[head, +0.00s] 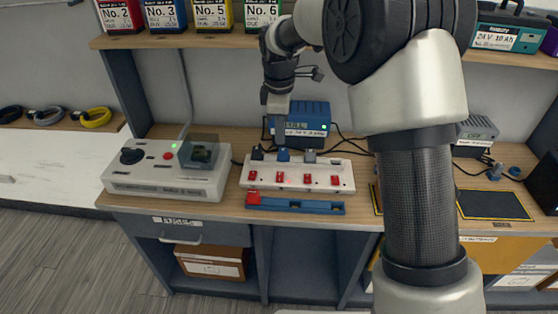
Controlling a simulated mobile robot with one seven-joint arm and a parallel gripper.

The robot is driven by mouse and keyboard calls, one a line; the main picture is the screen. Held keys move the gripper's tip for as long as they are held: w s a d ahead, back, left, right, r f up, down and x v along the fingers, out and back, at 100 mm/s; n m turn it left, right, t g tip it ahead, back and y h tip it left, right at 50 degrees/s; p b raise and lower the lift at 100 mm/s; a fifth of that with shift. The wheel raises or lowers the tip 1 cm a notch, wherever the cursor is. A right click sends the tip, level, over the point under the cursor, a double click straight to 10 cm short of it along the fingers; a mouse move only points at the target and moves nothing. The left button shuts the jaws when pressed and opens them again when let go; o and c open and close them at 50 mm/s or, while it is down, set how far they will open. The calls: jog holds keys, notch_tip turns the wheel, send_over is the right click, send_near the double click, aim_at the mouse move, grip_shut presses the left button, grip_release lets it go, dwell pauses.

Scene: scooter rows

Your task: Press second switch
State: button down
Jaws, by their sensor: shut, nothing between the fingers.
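A white power strip (294,186) lies on the wooden bench with a row of several red switches along its front. The second switch from the left (280,177) is red and in clear view; its on or off position is too small to tell. Dark, blue and grey plugs (283,155) sit along the strip's back edge. My gripper (277,112) points down above and behind the strip, apart from the switches. It is shut and empty.
A grey-white device (165,180) stands left, a blue box (308,120) behind. Cables run right.

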aim_at(281, 174)
jog(key=shift+d, duration=0.15)
jog(key=f, duration=0.4)
jog(key=w+f+b, duration=0.1)
jog(key=f, duration=0.8)
jog(key=shift+w+f+b, duration=0.3)
jog(key=shift+f+b, duration=0.05)
jog(key=shift+f, duration=0.1)
jog(key=shift+w, duration=0.1)
jog(key=shift+w+d+f, duration=0.1)
jog(key=shift+f, duration=0.3)
jog(key=shift+r, duration=0.15)
jog(key=shift+s, duration=0.2)
